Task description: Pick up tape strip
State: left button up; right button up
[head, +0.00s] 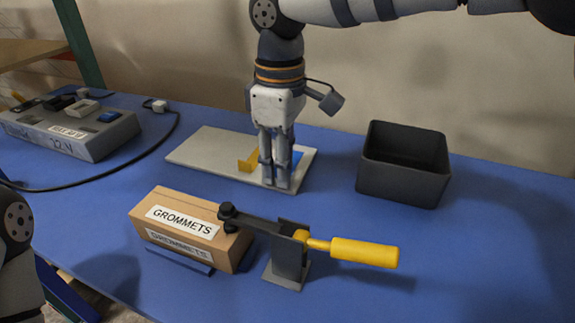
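My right gripper (276,184) points straight down over the light grey board (205,153), its fingertips at or just above the board's right part. Its fingers look close together, but whether they are shut or hold anything cannot be told. A small yellow-orange piece (248,161) stands up from the board just left of the fingers. A blue flat patch (299,156) shows behind and right of them, partly hidden. Which of these is the tape strip is not clear. Part of my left arm shows at the lower left edge, but its gripper is out of view.
On the blue table (330,220) stand a toggle clamp with a yellow handle (362,253), a cardboard box labelled GROMMETS (190,227) and an empty black bin (403,185). A grey console (75,130) with a black cable is at the left. The table's right side is clear.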

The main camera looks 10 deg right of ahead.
grip_shut()
jog(key=shift+r, duration=0.1)
